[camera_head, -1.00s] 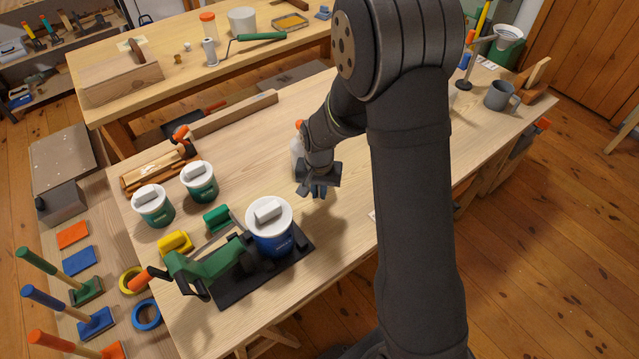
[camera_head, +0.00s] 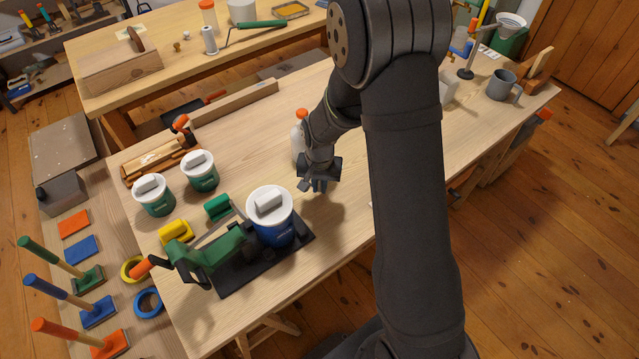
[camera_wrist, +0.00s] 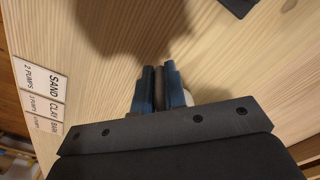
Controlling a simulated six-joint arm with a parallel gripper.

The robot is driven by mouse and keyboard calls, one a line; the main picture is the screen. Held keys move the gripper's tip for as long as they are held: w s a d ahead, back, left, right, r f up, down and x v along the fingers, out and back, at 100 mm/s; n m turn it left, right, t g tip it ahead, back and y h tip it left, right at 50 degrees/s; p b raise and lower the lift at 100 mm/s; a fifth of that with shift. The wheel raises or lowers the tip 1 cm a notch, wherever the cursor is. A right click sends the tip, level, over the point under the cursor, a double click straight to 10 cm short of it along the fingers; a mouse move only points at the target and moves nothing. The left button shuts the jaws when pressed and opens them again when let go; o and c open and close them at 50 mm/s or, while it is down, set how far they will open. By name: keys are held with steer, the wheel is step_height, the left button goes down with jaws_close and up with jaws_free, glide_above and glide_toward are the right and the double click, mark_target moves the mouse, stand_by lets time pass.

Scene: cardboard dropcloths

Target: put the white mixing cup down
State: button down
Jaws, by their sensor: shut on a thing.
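My gripper (camera_head: 319,186) is low over the middle of the worktable, just right of the blue tub. In the wrist view its blue fingers (camera_wrist: 159,88) are shut on a narrow brownish thing (camera_wrist: 159,90), mostly hidden between them. I cannot tell what it is. A white, cup-like thing (camera_head: 447,88) stands on the table at the right, partly hidden by my arm; I cannot tell whether it is the white mixing cup. A small white patch (camera_wrist: 188,97) shows beside the right finger, too hidden to identify.
A white bottle with an orange cap (camera_head: 298,140) stands close behind my gripper. A grey mug (camera_head: 501,86) is far right. Label cards (camera_wrist: 40,90) lie at left in the wrist view.

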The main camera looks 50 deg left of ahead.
steer(key=shift+f, duration=0.45)
steer(key=c, duration=1.4)
jaws_free()
step_height(320, 180, up, 18)
steer(key=shift+f, duration=0.25)
steer(key=shift+f, duration=0.1)
step_height(320, 180, down, 17)
steer(key=shift+f, duration=0.15)
